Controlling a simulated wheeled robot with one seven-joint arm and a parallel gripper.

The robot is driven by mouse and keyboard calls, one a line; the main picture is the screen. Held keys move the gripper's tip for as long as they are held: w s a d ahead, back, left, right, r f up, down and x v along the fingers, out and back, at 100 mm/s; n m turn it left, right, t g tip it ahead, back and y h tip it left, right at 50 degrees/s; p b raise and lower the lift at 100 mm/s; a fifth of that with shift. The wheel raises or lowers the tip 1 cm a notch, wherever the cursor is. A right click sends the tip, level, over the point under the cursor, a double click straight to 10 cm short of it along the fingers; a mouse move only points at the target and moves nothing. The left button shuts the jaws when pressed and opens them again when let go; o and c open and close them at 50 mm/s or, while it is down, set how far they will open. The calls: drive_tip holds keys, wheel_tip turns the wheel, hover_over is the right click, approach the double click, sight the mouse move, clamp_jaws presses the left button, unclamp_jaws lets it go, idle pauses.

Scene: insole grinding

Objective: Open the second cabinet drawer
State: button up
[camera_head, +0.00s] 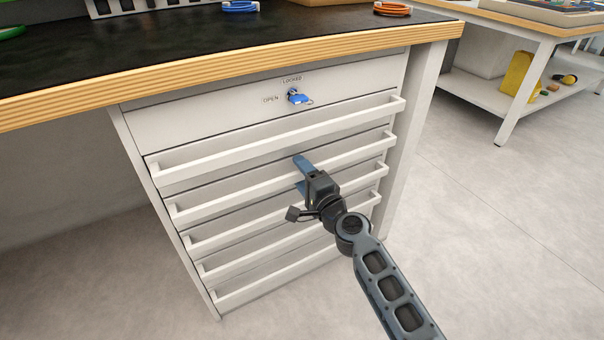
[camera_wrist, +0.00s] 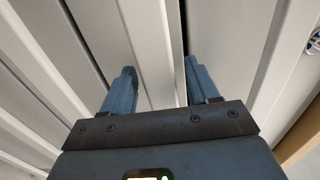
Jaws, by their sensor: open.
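The grey cabinet (camera_head: 240,101) stands under the workbench, with several drawers that have long white bar handles. All drawers look closed. The second bar handle (camera_head: 230,195) from the top runs across the front, partly hidden behind my gripper (camera_head: 301,175).
The wood-edged benchtop (camera_head: 230,66) overhangs the cabinet. Another table (camera_head: 520,25) stands at the back right. The floor (camera_head: 480,230) to the right is clear.

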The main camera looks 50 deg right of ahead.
drive_tip(key=shift+c, duration=0.2)
clamp_jaws()
idle(0.4)
